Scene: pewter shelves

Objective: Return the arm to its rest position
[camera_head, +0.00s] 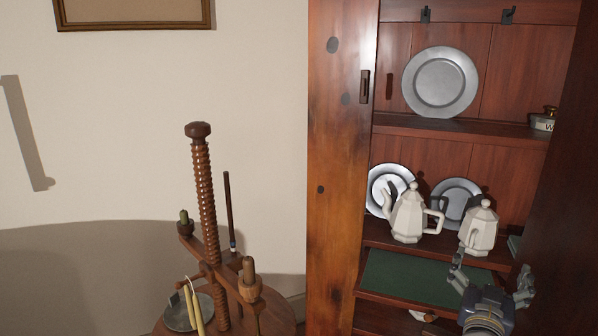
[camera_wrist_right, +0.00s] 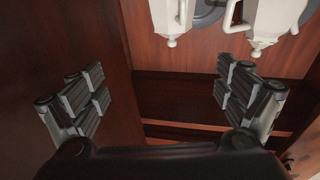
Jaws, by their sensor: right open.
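My right gripper (camera_head: 490,268) is at the lower right of the head view, in front of the cabinet's lower shelves. Its two fingers stand wide apart. In the right wrist view the gripper (camera_wrist_right: 160,88) is open, with nothing between its fingers. Two pale faceted pots stand on the shelf beyond it: a left pot with handle and spout (camera_head: 408,216) and a right pot (camera_head: 479,229). In the wrist view the pots appear inverted at the top, apart from the fingers. My left gripper is not in view.
The wooden cabinet (camera_head: 338,150) has an open door panel (camera_head: 560,230) at right, close to the right gripper. Pewter plates (camera_head: 440,82) lean inside. A green-lined surface (camera_head: 425,277) lies below the pots. A wooden screw stand (camera_head: 205,190) with candles is at left.

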